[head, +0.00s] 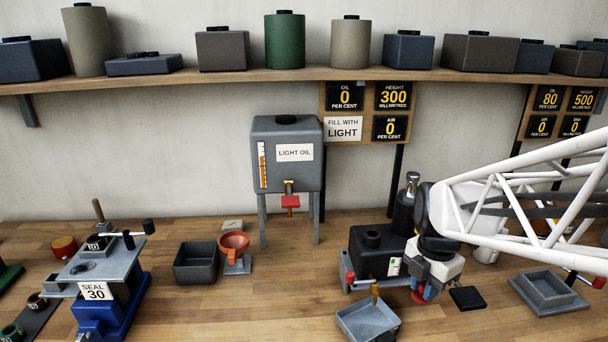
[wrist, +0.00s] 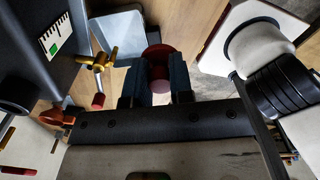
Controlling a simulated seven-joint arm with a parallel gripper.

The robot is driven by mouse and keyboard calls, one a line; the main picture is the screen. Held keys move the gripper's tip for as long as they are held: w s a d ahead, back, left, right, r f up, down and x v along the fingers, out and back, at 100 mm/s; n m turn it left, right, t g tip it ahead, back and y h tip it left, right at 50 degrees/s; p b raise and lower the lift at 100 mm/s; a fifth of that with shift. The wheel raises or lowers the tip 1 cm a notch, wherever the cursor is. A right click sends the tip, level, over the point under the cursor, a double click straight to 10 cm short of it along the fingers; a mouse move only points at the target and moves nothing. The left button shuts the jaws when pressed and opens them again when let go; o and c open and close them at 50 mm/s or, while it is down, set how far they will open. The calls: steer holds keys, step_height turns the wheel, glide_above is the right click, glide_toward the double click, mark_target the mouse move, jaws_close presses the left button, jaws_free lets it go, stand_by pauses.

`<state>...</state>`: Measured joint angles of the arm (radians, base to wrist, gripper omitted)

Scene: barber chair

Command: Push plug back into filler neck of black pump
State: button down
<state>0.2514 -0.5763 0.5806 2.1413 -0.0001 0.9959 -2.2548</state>
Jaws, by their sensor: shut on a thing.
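The pump's dark body also fills the upper left of the wrist view (wrist: 45,65). My gripper (head: 421,292) is just right of the pump's front, low and apart from the neck. In the wrist view its two dark fingers (wrist: 157,84) are shut on a red plug (wrist: 158,53), which has a paler pinkish part between the fingers. Part of the plug is hidden by the fingers. Whether the neck's mouth is open cannot be told.
A brass tap (head: 375,292) sticks out of the pump's front over a grey tray (head: 368,322). A small black pad (head: 467,298) lies right of my gripper. A light oil tank (head: 287,165) and orange funnel (head: 234,243) stand left. Bare bench lies between funnel and pump.

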steer(key=w+a+r, duration=0.3)
steer(key=w+r, duration=0.3)
steer(key=w, duration=0.2)
steer(key=w+a+r+n, duration=0.1)
steer(key=w+a+r, duration=0.2)
steer(key=w+r, duration=0.2)
steer(key=w, duration=0.2)
steer(key=shift+w+a+r, duration=0.15)
steer(key=shift+w+r, duration=0.2)
steer(key=shift+r, duration=0.05)
steer(key=shift+f, duration=0.25)
steer(key=shift+f, duration=1.3)
steer(key=shift+r, duration=0.1)
steer(key=shift+s+r+m, duration=0.1)
steer(key=shift+r+m, duration=0.4)
steer(key=shift+m, duration=0.5)
steer(key=shift+w+r+m, duration=0.1)
steer(key=shift+r+m, duration=0.35)
steer(key=shift+m, duration=0.55)
steer(key=shift+s+r+m, duration=0.1)
steer(key=shift+r+m, duration=0.4)
steer(key=shift+m, duration=0.5)
steer(key=shift+f, duration=0.15)
